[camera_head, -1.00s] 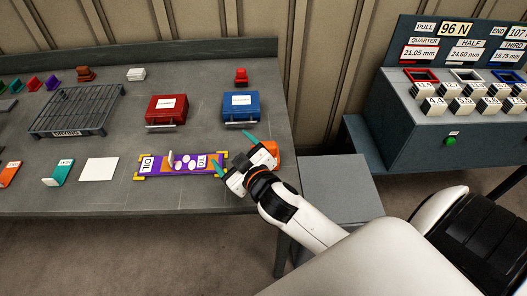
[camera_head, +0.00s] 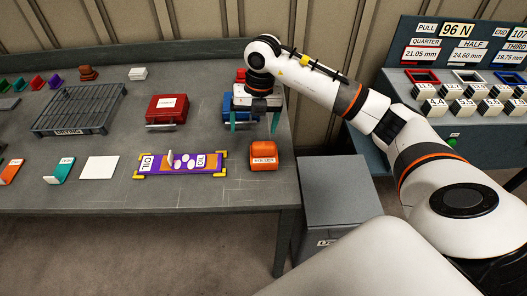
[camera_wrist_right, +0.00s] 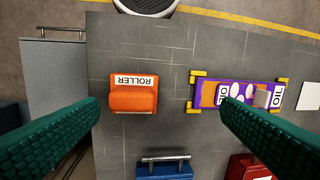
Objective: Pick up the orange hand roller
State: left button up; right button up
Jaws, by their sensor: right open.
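The orange hand roller (camera_head: 264,157) sits on the grey bench near its right front corner, with a white "ROLLER" label on it. In the right wrist view the roller (camera_wrist_right: 134,94) lies below and between the fingers, nearer the left one, with bench showing around it. My right gripper (camera_head: 254,122) is open and empty above the bench, behind the roller in the head view and in front of the blue box. Its green fingers (camera_wrist_right: 160,118) stand wide apart in the wrist view. My left gripper is not in view.
A purple strip (camera_head: 182,162) in yellow corner brackets lies left of the roller. The blue box (camera_head: 228,108), partly hidden by my gripper, and a red box (camera_head: 167,109) stand behind. A grey cabinet (camera_head: 338,195) stands off the bench's right edge.

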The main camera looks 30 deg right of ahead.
aim_at(264, 144)
jog(key=shift+m+h, duration=0.5)
jog(key=shift+h, duration=0.3)
jog(key=d+f, duration=0.1)
jog(key=d+f+p, duration=0.1)
jog(key=f, duration=0.1)
jog(key=d+f+p, duration=0.1)
jog(key=f, duration=0.1)
jog(key=shift+s+d+f, duration=0.15)
jog(key=shift+f, duration=0.05)
jog(key=shift+f+p, duration=0.55)
jog(key=shift+p, duration=0.1)
jog(key=f, duration=0.2)
jog(key=f+p, duration=0.1)
jog(key=shift+w+f, duration=0.35)
jog(key=shift+w, duration=0.05)
jog(key=shift+f, duration=0.35)
jog(key=shift+c, duration=0.4)
